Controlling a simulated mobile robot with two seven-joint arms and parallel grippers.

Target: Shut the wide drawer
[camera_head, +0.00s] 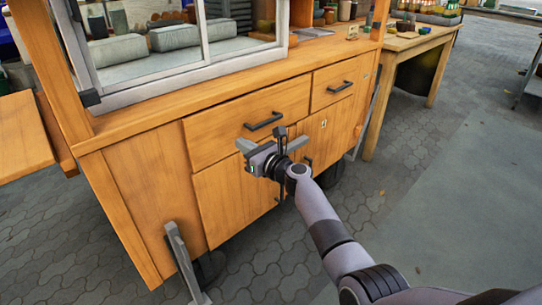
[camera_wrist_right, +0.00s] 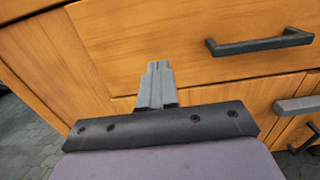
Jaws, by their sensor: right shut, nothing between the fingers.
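The wide drawer (camera_head: 225,125) is the larger upper drawer of a wooden cabinet, with a black bar handle (camera_head: 263,121). Its front looks flush or nearly flush with the cabinet; I cannot tell whether a small gap is left. My right gripper (camera_head: 243,146) is shut and empty, at the lower part of the drawer front, left of and below the handle. In the right wrist view the shut fingers (camera_wrist_right: 156,82) point at the drawer front (camera_wrist_right: 150,40); whether they touch it is unclear. The handle (camera_wrist_right: 260,42) shows to their right. My left gripper is not in view.
A narrower drawer (camera_head: 335,82) is to the right, and cabinet doors (camera_head: 232,195) are below. A glazed case (camera_head: 180,45) stands on the cabinet top. A wooden table (camera_head: 415,45) is at the right. Paved floor (camera_head: 440,180) in front is clear.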

